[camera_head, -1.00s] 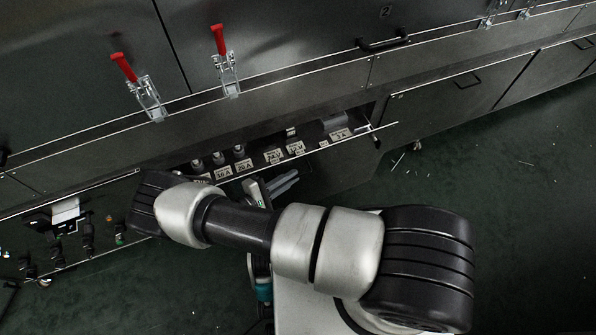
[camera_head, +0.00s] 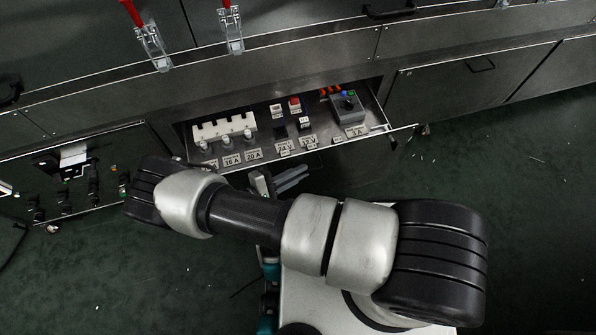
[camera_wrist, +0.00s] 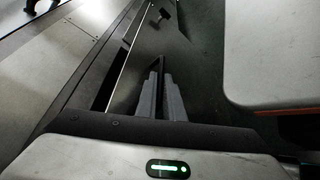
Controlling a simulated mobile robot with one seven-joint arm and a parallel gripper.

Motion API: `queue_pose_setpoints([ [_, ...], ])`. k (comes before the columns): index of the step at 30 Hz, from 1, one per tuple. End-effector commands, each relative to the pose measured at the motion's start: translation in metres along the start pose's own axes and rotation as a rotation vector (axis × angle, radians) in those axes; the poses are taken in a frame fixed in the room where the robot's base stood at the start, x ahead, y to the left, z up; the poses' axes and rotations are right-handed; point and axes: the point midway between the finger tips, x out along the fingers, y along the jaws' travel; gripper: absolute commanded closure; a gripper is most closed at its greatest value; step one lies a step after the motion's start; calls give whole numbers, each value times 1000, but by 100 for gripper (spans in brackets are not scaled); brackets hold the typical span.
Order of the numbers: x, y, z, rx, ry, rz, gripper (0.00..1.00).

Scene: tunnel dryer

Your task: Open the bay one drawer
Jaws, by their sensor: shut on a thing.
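The bay one drawer (camera_head: 225,162) in the middle of the head view stands pulled out, its inside showing fuse labels, a white block and a small grey control box. My gripper (camera_head: 305,173) is at the drawer's front, below the labels. In the wrist view, my gripper (camera_wrist: 160,62) has its two grey fingers close together along the drawer's dark front. It is shut on the drawer handle; the grip itself is mostly hidden by the fingers and the dark front.
Another open drawer (camera_head: 62,207) with dark connectors is at left, close to my arm. A closed panel with a handle (camera_head: 481,64) is at right. Clamps with red levers (camera_head: 231,32) line the upper edge.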

Motion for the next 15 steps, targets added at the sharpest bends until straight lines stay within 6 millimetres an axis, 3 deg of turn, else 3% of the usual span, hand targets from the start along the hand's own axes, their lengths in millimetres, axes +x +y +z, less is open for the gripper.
queue_pose_setpoints([
  [13, 2, -3, 1, -4, -2, -3, 100],
  [15, 2, -2, 1, -4, -2, -3, 85],
])
